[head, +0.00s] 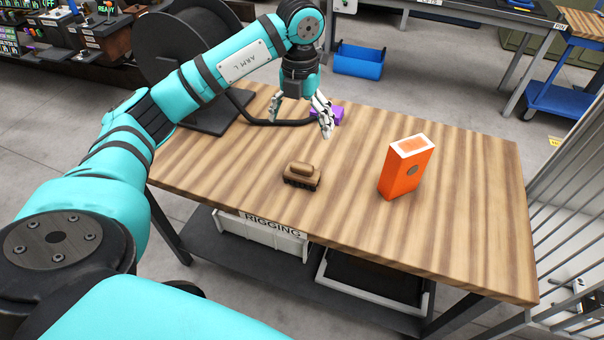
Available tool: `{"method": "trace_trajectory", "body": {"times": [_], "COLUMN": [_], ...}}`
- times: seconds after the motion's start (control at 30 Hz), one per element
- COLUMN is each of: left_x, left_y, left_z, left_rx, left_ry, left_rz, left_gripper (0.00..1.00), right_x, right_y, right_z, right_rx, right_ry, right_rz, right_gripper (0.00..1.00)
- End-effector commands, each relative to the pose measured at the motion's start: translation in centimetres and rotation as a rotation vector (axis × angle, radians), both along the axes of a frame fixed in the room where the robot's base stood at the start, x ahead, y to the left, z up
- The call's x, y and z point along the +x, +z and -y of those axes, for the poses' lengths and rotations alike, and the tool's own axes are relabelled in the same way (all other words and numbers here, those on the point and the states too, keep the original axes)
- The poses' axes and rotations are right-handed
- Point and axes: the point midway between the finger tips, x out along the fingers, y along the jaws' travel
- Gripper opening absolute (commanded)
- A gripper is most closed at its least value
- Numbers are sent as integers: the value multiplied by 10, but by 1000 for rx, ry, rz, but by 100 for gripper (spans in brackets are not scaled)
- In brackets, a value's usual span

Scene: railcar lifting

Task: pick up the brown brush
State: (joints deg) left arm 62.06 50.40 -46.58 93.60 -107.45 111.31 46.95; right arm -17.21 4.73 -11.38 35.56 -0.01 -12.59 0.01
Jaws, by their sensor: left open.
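The brown brush (302,176) lies on the wooden table (460,220), near its front edge, with its dark bristles down and its handle on top. My left gripper (302,116) is above the far part of the table, behind the brush and apart from it. Its fingers are open and point down, and I see nothing between them. My right gripper is not in the head view.
An orange box (405,168) stands upright to the right of the brush. A purple object (328,114) is partly hidden behind my left gripper. A black reel (185,65) with a hose stands at the table's left end. The wood around the brush is clear.

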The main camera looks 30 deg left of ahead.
Motion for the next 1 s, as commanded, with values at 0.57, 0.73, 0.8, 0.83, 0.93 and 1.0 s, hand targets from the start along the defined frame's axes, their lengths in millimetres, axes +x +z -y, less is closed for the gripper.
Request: {"method": "trace_trajectory", "body": {"times": [0.57,0.73,0.8,0.83,0.93,1.0], "left_x": [-1,0,0,0,1,2], "left_y": [-108,-118,-126,-131,-146,-156], "left_z": [1,2,2,3,4,4], "left_rx": [-3,-2,-2,-3,-3,-3], "left_ry": [-3,-5,-5,-5,-4,-4], "left_rz": [-3,-4,-6,-7,-5,-5], "left_gripper": [100,100,100,100,100,100], "right_x": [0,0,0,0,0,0], "right_y": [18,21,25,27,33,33], "right_z": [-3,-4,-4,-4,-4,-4], "right_rx": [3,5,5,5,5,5], "right_ry": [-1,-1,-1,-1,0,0], "right_rz": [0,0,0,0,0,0], "right_gripper": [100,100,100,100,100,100]}}
